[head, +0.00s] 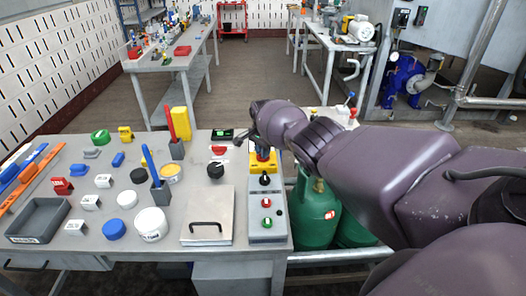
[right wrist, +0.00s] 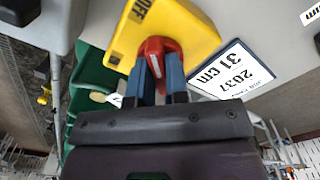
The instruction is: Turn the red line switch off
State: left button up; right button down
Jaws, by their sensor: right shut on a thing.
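The red line switch (right wrist: 153,52) has a red handle on a yellow plate (right wrist: 195,30), with the word OFF printed near the plate's upper left edge in the right wrist view. My right gripper (right wrist: 157,78) is shut on the red handle, its blue fingers on either side. A white mark shows on the handle between the fingers. In the head view the yellow plate (head: 263,166) sits at the far end of the grey control box, and my right gripper (head: 259,146) covers most of the handle. My left gripper is not in view.
The grey control box (head: 267,238) also carries a black selector (head: 265,180), a red button (head: 266,202) and a green button (head: 266,223). A lidded metal box (head: 208,214) stands to its left. Green gas cylinders (head: 314,212) stand to its right, beneath my right arm.

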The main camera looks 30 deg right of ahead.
jog(key=c, duration=1.1)
grip_release()
notch_tip(320, 180, up, 9)
jog(key=p, duration=0.4)
jog(key=shift+r, duration=0.2)
jog(key=shift+r+p, duration=0.35)
jog(key=shift+r, duration=0.35)
